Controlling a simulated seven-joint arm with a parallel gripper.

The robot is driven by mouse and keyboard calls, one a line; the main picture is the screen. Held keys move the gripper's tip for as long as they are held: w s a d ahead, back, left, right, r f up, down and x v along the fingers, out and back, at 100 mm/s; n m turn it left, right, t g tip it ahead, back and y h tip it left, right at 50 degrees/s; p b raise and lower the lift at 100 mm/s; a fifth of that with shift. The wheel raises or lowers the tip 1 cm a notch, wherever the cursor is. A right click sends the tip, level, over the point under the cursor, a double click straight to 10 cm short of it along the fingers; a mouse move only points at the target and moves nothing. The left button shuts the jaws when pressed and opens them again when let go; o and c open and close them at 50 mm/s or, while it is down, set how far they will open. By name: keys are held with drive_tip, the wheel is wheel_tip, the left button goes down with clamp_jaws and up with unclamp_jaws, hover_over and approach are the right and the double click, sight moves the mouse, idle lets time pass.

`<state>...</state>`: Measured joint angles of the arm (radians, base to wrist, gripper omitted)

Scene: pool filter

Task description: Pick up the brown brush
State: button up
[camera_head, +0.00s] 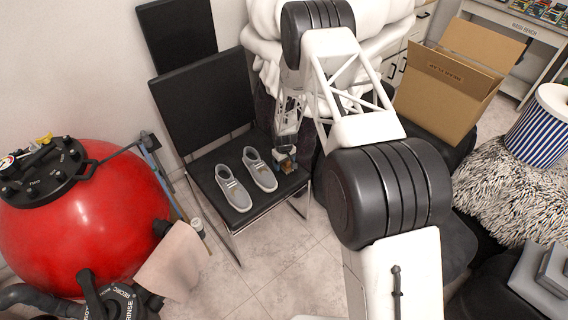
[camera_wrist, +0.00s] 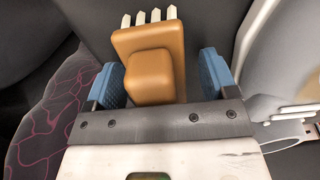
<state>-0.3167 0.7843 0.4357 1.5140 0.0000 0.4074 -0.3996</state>
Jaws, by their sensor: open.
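The brown brush (camera_wrist: 150,72) lies between my gripper's two blue fingers in the wrist view, its pale bristles pointing away past the fingertips. My gripper (camera_wrist: 162,82) is open around it. A narrow gap shows at the right finger; the left finger is very close to the brush, and I cannot tell whether it touches. In the head view my gripper (camera_head: 286,151) is low over the right side of the black chair seat (camera_head: 240,215); the brush there is small and mostly hidden by the gripper.
Two grey shoes (camera_head: 247,180) stand on the seat just left of my gripper. The chair's black backrest (camera_head: 205,100) rises behind. A red pool filter (camera_head: 90,220) stands at left. An open cardboard box (camera_head: 440,100) is at right. A patterned dark cloth (camera_wrist: 50,125) shows in the wrist view.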

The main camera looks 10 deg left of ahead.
drive_tip(key=shift+c, duration=0.2)
drive_tip(key=c, duration=1)
drive_tip(key=shift+r, duration=0.2)
drive_tip(key=shift+r, duration=0.7)
wheel_tip(320, 180, up, 2)
drive_tip(key=s+d, duration=0.1)
drive_tip(key=s, duration=0.4)
drive_tip(key=s+d+r, duration=0.1)
drive_tip(key=s+d, duration=0.1)
drive_tip(key=s, duration=0.3)
drive_tip(key=s+d, duration=0.2)
drive_tip(key=s, duration=0.3)
drive_tip(key=shift+s+r, duration=0.1)
drive_tip(key=shift+r, duration=0.05)
